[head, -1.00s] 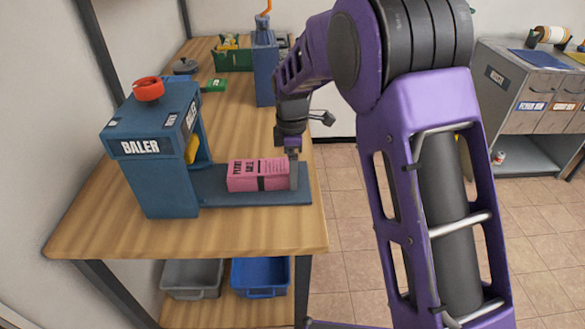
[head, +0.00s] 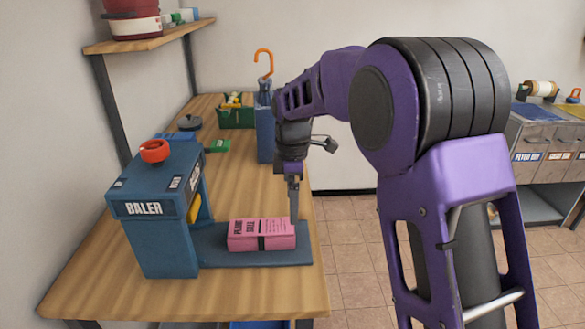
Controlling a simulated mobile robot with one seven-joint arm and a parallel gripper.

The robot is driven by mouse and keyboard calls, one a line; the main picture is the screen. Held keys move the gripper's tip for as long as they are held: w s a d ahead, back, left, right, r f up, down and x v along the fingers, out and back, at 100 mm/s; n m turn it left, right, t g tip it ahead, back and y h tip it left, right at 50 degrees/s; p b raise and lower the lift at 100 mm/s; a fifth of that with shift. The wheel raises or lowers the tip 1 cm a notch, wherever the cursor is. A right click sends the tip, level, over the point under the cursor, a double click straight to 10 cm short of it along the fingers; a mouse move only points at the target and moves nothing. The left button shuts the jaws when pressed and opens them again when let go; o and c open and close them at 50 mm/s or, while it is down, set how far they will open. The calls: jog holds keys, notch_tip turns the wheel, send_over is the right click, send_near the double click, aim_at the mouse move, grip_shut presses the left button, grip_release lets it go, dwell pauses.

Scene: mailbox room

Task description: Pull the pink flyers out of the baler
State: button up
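The blue baler (head: 160,222) stands on the wooden bench, with a red knob on top and a flat blue bed (head: 215,256) running out to its right. The pink flyers (head: 261,234), a bundle with a dark band, lie on that bed, outside the baler's housing. My gripper (head: 294,213) points down at the right end of the bundle. One finger shows beside the bundle's right end; the other finger is not clearly seen, so I cannot tell the opening or any contact.
A blue holder (head: 266,130) with an orange-handled umbrella and a green bin (head: 237,116) stand farther back on the bench (head: 100,290). A shelf (head: 150,38) with a red pot hangs at upper left. A grey cabinet (head: 545,150) stands at right. Tiled floor lies between.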

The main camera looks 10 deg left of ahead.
notch_tip(320, 180, up, 9)
jog(key=p, duration=0.1)
jog(key=shift+f, duration=0.15)
dwell(0.3)
